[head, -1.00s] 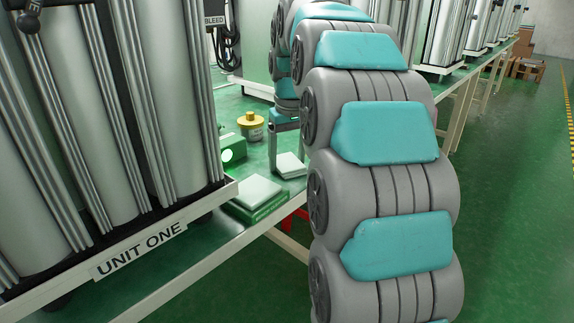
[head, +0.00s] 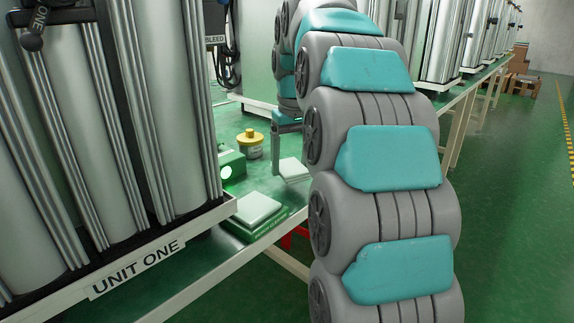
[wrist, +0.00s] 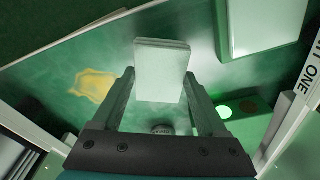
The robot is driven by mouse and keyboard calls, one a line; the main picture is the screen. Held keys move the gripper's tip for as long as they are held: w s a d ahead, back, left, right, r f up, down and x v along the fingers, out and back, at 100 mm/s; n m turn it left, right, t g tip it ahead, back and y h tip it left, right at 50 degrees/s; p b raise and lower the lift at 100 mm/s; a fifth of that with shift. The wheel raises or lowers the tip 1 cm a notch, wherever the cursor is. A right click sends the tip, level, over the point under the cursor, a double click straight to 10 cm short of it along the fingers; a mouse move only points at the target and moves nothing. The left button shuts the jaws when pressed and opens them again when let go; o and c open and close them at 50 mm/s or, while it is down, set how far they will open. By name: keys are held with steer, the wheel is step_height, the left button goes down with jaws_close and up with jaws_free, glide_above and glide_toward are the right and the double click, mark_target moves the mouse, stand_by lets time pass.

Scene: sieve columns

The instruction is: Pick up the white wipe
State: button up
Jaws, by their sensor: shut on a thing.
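The white wipe (wrist: 162,75) is a folded, pale square pad. In the wrist view it sits between the two fingers of my gripper (wrist: 163,85), which are shut on its sides. In the head view the wipe (head: 292,168) shows below my gripper (head: 288,150), just left of my arm, over the green tabletop. My arm hides part of the gripper and the wipe's right side there. The gap between wipe and table is hard to judge.
A white pad on a green box (head: 255,212) lies at the table's near edge. A yellow-capped jar (head: 250,145) and a green device with a lit lamp (head: 231,166) stand left of the gripper. The column rack labelled UNIT ONE (head: 135,268) fills the left. Floor at right is clear.

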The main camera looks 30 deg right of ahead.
steer(key=s+d+r+b, duration=0.1)
steer(key=s+d, duration=0.3)
steer(key=s, duration=1)
steer(key=shift+s+r, duration=0.15)
steer(key=shift+r, duration=0.05)
steer(key=o, duration=0.9)
steer(key=c, duration=0.7)
steer(key=shift+o, duration=0.2)
steer(key=shift+d, duration=0.15)
